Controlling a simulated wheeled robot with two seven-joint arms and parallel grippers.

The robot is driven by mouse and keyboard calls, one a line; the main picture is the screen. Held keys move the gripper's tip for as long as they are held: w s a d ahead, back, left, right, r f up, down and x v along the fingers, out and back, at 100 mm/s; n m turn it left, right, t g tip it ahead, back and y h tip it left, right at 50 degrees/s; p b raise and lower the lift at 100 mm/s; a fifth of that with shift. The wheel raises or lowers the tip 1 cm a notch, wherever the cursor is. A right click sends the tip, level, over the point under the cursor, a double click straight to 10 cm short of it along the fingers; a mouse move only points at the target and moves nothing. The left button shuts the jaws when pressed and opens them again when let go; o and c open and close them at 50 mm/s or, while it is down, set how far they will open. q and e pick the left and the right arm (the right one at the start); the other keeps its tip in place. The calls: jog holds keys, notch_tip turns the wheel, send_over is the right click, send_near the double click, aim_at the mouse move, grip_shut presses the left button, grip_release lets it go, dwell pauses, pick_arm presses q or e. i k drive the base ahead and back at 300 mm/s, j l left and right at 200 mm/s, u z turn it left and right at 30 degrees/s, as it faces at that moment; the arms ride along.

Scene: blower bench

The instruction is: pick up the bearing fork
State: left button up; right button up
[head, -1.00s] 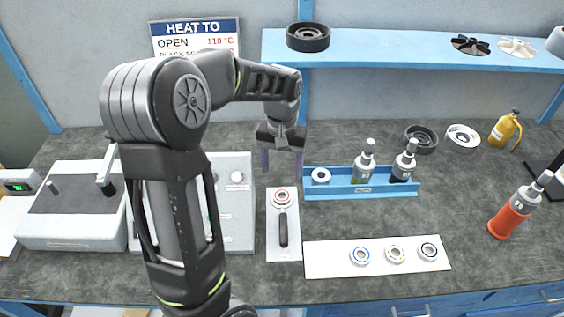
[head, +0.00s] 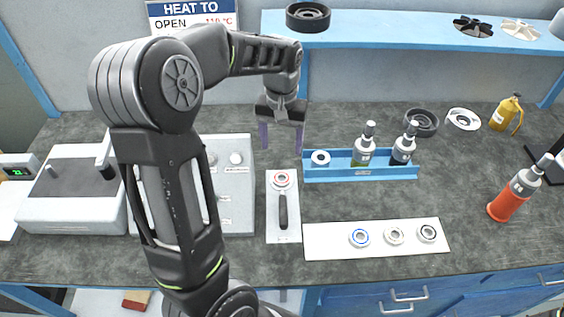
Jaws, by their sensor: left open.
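The bearing fork (head: 283,212) lies on a narrow white board, with its black handle toward the bench front. A red-ringed bearing (head: 281,179) sits at its far end, and I cannot tell whether the fork's prongs are around it. My left gripper (head: 281,141) is open and empty, pointing down, with its two purple-grey fingers apart. It is beyond the far end of the fork board and above the bench, not touching the fork. My right gripper does not show.
A blue tray (head: 390,173) with a white ring and two bottles stands right of the board. A white mat (head: 320,240) holds three bearings. A grey panel (head: 238,190) and a heater (head: 70,205) stand left. A blue shelf (head: 400,32) runs along the back.

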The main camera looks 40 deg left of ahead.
aim_at(283, 215)
jog(key=l+u, duration=0.25)
jog(key=l, duration=0.25)
jog(key=k+l+u, duration=0.2)
jog(key=l, duration=0.25)
jog(key=l+u, duration=0.25)
jog(key=l, duration=0.25)
